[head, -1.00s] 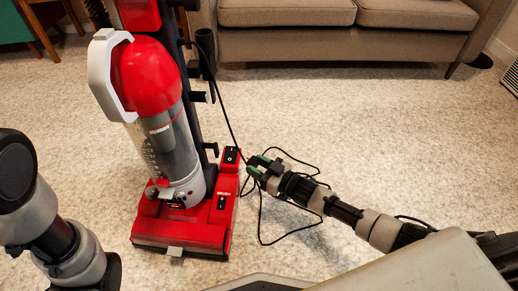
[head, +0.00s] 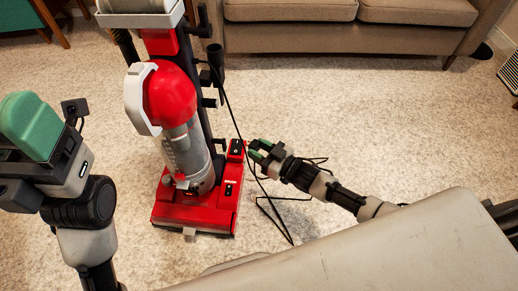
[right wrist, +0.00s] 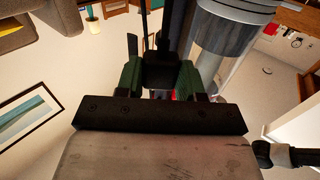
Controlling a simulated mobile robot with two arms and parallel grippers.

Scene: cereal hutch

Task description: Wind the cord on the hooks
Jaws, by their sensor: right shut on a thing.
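A red upright vacuum cleaner (head: 172,95) stands on the carpet in the head view. Black hook-like parts (head: 209,102) stick out on the right of its dark column. A thin black cord (head: 232,112) runs from the upper column down to the carpet, with loose loops around my right gripper. My right gripper (head: 262,150), with green fingertips, is right of the vacuum's base. In the right wrist view its fingers close on a black piece (right wrist: 161,72), seemingly part of the cord. My left gripper (head: 32,125) is raised at the left edge; its opening is unclear.
A brown sofa (head: 345,35) stands at the back. Carpet is clear between it and the vacuum, and to the right. A pale grey surface (head: 380,245) fills the lower right. A picture frame (right wrist: 30,118) shows in the right wrist view.

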